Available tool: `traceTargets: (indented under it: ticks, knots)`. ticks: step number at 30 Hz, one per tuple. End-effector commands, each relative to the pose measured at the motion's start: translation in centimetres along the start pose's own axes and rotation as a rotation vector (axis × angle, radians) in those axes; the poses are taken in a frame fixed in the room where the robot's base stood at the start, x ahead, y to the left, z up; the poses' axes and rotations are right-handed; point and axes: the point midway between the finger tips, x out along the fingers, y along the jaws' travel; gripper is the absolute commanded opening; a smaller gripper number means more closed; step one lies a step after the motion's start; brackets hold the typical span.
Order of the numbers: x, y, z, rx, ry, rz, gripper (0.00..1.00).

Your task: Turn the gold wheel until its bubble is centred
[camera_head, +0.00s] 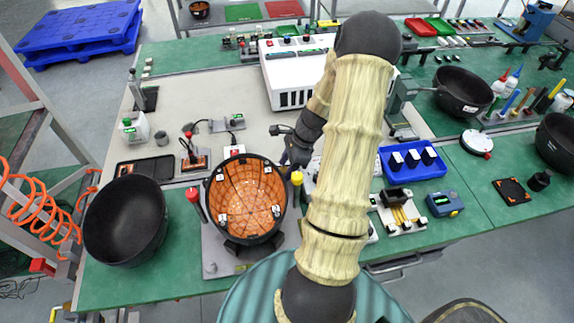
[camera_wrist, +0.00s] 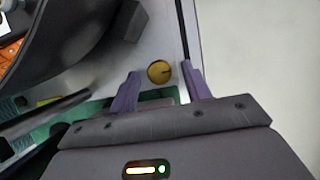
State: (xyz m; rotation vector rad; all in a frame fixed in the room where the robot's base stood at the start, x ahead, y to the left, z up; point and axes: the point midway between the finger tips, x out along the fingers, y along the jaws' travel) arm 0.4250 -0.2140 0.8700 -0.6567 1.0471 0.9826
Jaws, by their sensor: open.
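The gold wheel (camera_wrist: 158,72) is a small round disc with a dark line on its face, on a light grey plate in the wrist view. My gripper (camera_wrist: 161,69) is open, with one purple finger on either side of the wheel. Gaps show between the fingers and the wheel, and I cannot tell their height above it. In the head view my gripper (camera_head: 291,148) is beside the far right of a black bowl with a copper-coloured lining (camera_head: 247,197). I cannot make out the wheel there, and no bubble is readable in either view.
The lined bowl stands on a grey base plate (camera_head: 215,255). A plain black bowl (camera_head: 126,220) is to its left. A white box (camera_head: 290,72) stands behind. A blue tray (camera_head: 412,172) and small devices crowd the right.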

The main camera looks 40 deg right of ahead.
Motion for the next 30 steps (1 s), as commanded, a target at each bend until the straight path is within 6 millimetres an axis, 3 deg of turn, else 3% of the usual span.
traceTargets:
  ticks: [8,12,15,30]
  knots:
    - [0.11,0.0,0.02,0.0,0.0,0.0,0.46]
    - [0.1,0.0,0.01,0.0,0.0,0.0,0.19]
    - [0.09,-0.01,0.01,0.0,0.0,0.0,0.04]
    - [-0.05,-0.15,0.09,-0.085,0.0,0.035,0.04]
